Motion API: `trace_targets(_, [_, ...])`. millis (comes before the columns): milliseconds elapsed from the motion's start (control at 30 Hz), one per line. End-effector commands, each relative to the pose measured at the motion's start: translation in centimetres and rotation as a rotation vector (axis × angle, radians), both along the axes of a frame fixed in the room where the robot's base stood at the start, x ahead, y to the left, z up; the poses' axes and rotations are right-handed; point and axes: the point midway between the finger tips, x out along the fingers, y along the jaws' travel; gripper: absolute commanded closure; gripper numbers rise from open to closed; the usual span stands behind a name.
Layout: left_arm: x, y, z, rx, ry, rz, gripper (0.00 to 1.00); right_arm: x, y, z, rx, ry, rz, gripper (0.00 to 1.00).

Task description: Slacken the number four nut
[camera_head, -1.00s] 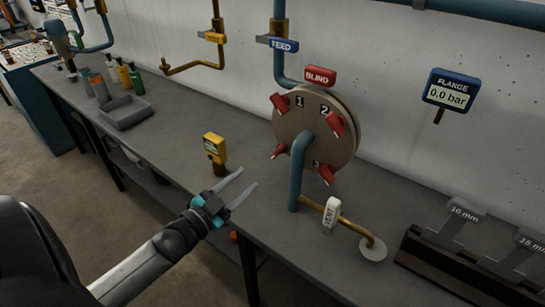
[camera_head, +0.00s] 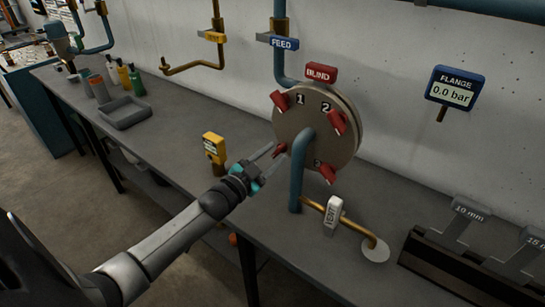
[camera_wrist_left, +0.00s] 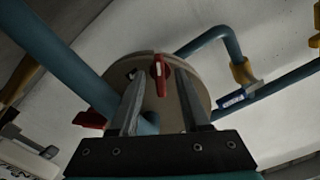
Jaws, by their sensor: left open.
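A round grey-brown flange disc (camera_head: 345,110) carries red nuts around its face. Numbers 1, 2 and 3 show beside three of them. The red nut at the lower left (camera_head: 279,149) shows no readable number; by its place it is number four. My left gripper (camera_head: 274,154) is open, with its fingertips at this lower-left nut. In the left wrist view, the open fingers (camera_wrist_left: 160,80) point at the disc, and a red nut (camera_wrist_left: 159,68) lies between their tips in the picture. I cannot tell whether they touch it. My right gripper is not in view.
A blue pipe (camera_head: 298,180) stands before the disc, just right of the fingers. A yellow device (camera_head: 213,148) is on the bench near my left arm. A gauge (camera_head: 455,88) reads 0.0 bar. Tools marked 10 mm (camera_head: 469,211) and larger stand at right.

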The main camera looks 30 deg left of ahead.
Motion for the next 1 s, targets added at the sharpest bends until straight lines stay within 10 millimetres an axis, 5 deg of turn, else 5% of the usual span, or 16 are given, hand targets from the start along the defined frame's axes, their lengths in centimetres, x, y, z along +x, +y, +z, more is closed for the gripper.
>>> trace_targets(267, [0.11, -0.01, 0.02, 0.0, 0.0, 0.0, 0.54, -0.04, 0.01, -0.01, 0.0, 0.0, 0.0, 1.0])
trace_targets(700, [0.09, -0.03, 0.01, 0.0, 0.0, 0.0, 1.0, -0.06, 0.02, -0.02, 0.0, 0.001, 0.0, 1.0])
trace_targets(1000, [0.08, -0.02, 0.0, 0.0, 0.0, 0.0, 1.0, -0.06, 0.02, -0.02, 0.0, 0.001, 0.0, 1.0])
